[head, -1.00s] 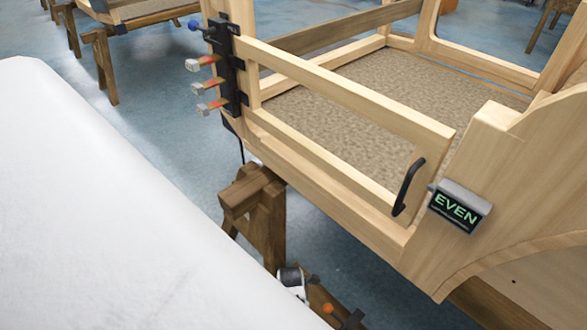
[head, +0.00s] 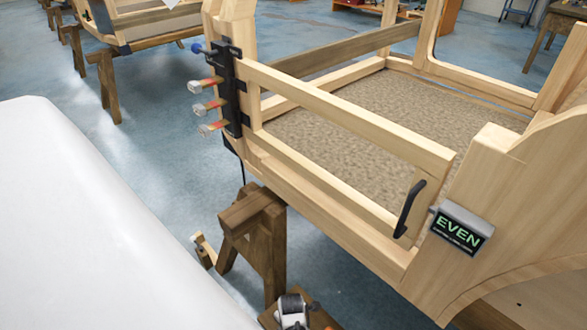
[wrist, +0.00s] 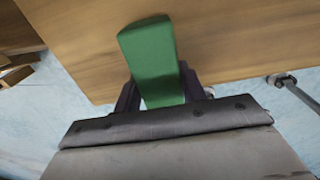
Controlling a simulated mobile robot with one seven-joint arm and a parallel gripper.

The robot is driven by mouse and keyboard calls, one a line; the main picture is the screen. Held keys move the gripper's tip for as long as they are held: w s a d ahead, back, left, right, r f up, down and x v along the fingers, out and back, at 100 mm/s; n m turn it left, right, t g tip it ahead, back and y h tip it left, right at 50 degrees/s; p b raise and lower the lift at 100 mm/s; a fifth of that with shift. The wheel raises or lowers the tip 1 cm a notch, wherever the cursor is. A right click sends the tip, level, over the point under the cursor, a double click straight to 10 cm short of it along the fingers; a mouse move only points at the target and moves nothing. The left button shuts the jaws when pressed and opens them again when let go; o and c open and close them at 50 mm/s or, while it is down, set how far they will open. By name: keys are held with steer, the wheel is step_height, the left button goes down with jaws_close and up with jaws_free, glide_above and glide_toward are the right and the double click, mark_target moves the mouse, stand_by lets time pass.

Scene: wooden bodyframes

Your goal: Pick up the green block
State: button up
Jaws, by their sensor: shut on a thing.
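The green block (wrist: 148,50) is in the wrist view, upper middle, narrow and long, standing out between the dark fingers of my gripper (wrist: 160,92). My gripper is shut on it, with one finger on each side. Its lower end is partly hidden by the gripper. A brown wooden surface (wrist: 230,40) lies behind the block; I cannot tell whether the block touches it. Neither the green block nor my gripper can be made out in the head view.
In the head view a wooden body frame (head: 340,195) with a black handle (head: 409,208) and a sign reading "EVEN" (head: 458,230) rests on a sawhorse (head: 262,240). Red-tipped clamps (head: 208,106) stick out at its left corner. Small items (head: 293,310) lie low at the bottom edge. Blue floor is open behind.

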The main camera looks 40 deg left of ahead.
steer(key=shift+r, duration=0.15)
step_height(320, 180, up, 20)
steer(key=p, duration=0.1)
stand_by(0.3)
steer(key=shift+f+p, duration=0.2)
steer(key=shift+p, duration=0.1)
